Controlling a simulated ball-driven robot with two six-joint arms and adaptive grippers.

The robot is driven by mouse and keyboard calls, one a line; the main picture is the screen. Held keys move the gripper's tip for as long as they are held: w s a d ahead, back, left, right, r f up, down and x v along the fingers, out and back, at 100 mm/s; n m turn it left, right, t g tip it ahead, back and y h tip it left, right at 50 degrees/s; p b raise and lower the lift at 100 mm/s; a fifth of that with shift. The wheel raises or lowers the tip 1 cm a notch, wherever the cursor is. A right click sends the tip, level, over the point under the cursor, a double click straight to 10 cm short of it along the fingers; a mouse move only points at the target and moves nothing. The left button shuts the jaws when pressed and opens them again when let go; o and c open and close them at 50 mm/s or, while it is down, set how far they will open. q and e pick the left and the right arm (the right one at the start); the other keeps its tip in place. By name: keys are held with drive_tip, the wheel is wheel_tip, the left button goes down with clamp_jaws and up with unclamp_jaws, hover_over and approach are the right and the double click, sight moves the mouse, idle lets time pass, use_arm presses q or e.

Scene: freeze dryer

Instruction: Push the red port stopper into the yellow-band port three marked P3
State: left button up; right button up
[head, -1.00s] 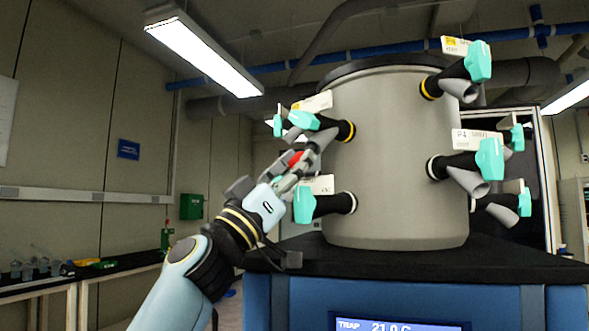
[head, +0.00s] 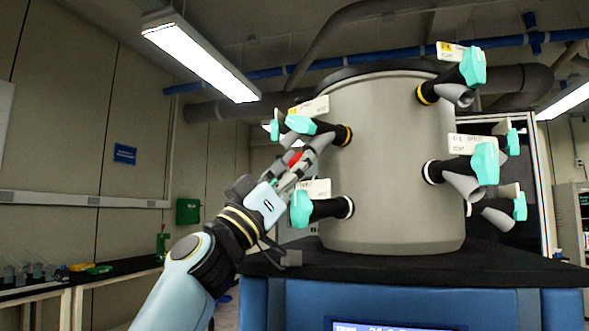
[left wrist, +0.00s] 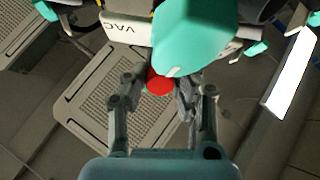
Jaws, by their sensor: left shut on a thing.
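The red port stopper (head: 295,158) is between the fingers of my left gripper (head: 299,160). In the left wrist view the red stopper (left wrist: 159,85) shows as a red disc between the fingertips (left wrist: 158,92), partly behind a turquoise valve handle (left wrist: 187,40). The upper left yellow-band port (head: 347,135) has a black body, a turquoise handle (head: 301,124) and a tag whose mark I cannot read. Its grey nozzle (head: 320,141) slopes down toward the stopper. I cannot tell whether the stopper touches or enters the nozzle. My right gripper is out of view.
A lower left white-band port (head: 345,207) with a turquoise handle sits close below my gripper. More valved ports, including an upper right yellow-band one (head: 424,93), stick out of the grey drum (head: 390,190). The drum stands on a black top (head: 400,265). Free air lies left of my gripper.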

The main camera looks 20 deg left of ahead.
use_arm(q)
drive_tip(key=shift+r, duration=0.75)
drive_tip(key=shift+w+d, duration=0.15)
clamp_jaws()
drive_tip(key=o, duration=0.6)
unclamp_jaws()
drive_tip(key=shift+w+d+f, duration=0.1)
drive_tip(key=shift+w+d, duration=0.1)
drive_tip(key=shift+w, duration=0.1)
drive_tip(key=o, duration=0.4)
drive_tip(key=shift+f, duration=0.1)
drive_tip(key=shift+f, duration=0.15)
